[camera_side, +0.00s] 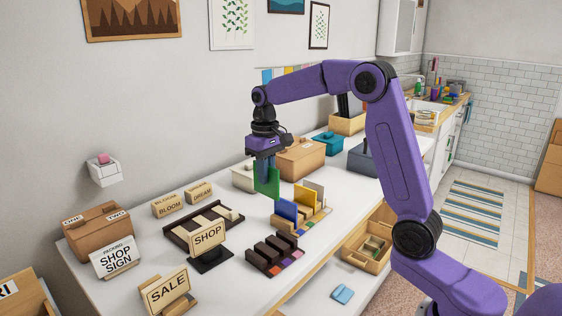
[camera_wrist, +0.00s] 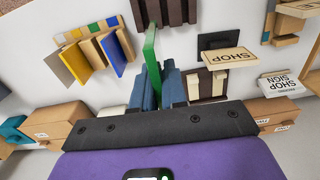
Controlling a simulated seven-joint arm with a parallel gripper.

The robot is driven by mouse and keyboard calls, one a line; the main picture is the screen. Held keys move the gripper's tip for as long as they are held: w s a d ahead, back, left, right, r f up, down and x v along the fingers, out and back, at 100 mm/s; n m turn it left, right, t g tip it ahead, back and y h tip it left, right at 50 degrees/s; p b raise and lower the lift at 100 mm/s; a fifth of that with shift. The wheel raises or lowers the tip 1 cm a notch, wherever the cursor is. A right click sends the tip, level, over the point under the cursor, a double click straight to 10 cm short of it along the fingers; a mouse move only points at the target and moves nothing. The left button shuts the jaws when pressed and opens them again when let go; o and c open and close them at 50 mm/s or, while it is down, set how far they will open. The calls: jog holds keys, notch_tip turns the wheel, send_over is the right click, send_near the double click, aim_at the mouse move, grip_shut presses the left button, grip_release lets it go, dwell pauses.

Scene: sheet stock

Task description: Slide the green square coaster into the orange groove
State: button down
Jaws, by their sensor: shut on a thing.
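My gripper (camera_side: 265,172) is shut on the green square coaster (camera_side: 268,184) and holds it upright above the table. In the wrist view the green coaster (camera_wrist: 151,58) stands edge-on between the blue fingers (camera_wrist: 161,88). A dark grooved block (camera_side: 266,256) sits on the table, lower in the side view, with small coloured tabs along its front. The coaster is apart from this block. Part of the dark block (camera_wrist: 165,10) shows at the top of the wrist view.
A wooden rack (camera_side: 306,222) holding upright blue, yellow and pale coasters stands just right of the held coaster. A SHOP sign (camera_side: 208,236) stands left of the dark block. A dark tray with pale strips (camera_side: 203,226) lies behind the sign. Cardboard boxes (camera_side: 301,157) stand behind.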

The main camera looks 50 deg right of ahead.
jog(key=s+a+f, duration=0.3)
jog(key=a+f, duration=0.2)
jog(key=a, duration=0.1)
jog(key=shift+f, duration=0.15)
jog(key=shift+a, duration=0.1)
dwell(0.3)
jog(key=shift+f, duration=4.65)
jog(key=shift+f, duration=1)
jog(key=c, duration=1.1)
grip_release()
